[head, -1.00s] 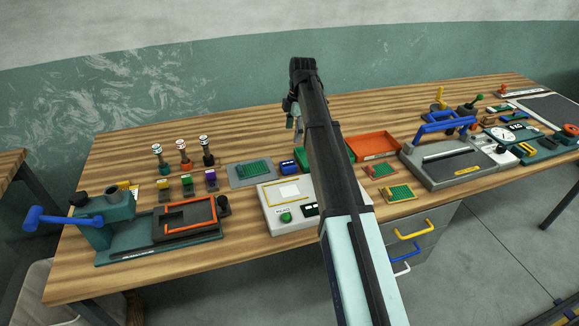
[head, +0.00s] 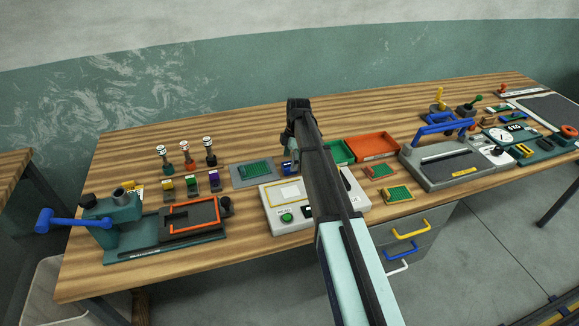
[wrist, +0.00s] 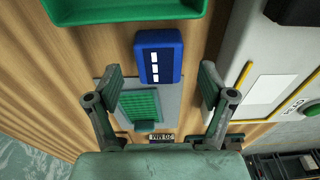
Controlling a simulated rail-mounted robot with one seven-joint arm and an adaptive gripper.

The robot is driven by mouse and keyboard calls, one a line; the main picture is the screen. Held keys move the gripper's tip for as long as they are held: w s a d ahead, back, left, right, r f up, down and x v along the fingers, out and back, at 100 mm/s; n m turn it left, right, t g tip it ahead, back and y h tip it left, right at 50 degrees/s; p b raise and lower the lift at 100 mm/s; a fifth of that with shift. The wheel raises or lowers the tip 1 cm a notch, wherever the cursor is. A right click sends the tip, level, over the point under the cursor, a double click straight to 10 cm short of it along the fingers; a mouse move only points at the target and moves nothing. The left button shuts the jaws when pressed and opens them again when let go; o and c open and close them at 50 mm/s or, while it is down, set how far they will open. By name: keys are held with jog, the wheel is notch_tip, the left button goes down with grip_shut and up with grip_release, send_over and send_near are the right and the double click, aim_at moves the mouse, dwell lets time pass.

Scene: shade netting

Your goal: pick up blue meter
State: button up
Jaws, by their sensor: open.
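The blue meter (wrist: 160,58) is a small blue box with white display marks on its face. In the wrist view it lies on the wooden table just beyond and between my fingertips. In the head view only a bit of the meter (head: 285,168) shows, mostly hidden behind my arm. My gripper (wrist: 160,82) is open, with one finger to each side of the meter's line and nothing held. In the head view my gripper (head: 291,150) is largely hidden by my own arm.
A grey mat (head: 240,180) with a green board lies beside the meter. A white device (wrist: 240,75) stands close on the other side. A green tray (wrist: 110,22) and an orange tray (head: 371,147) are nearby. Bare wood lies behind them.

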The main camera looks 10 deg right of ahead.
jog(key=shift+a+f+p, duration=0.15)
jog(key=shift+f+p, duration=0.25)
jog(key=shift+f, duration=1.1)
jog(key=c, duration=1.3)
jog(key=shift+r, duration=0.1)
